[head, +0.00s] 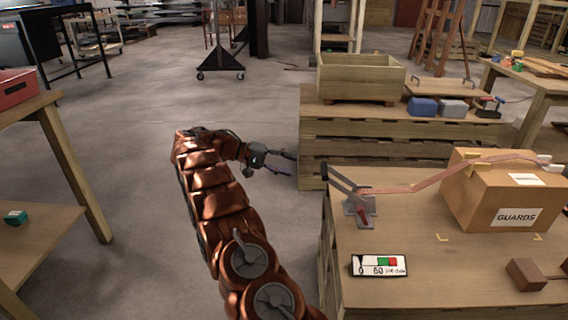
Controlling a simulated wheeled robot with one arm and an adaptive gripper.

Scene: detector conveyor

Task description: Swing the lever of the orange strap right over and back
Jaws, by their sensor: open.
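The orange strap (412,186) runs from a metal ratchet buckle (358,207) up over a cardboard box marked GUARDS (479,203). The buckle stands near the left edge of the wooden-topped bench (439,281). Its dark lever (340,180) is tilted up and to the left, its end near the bench's back left corner. My gripper (291,164) is open and empty. It is left of and a little beyond the lever, apart from it, with its fingers pointing right.
A gauge card (379,265) lies in front of the buckle, and a brown block (525,275) lies at the right. Behind is a pallet stack (399,140) with a wooden crate (360,79). A table (52,108) stands at the left. Floor between is clear.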

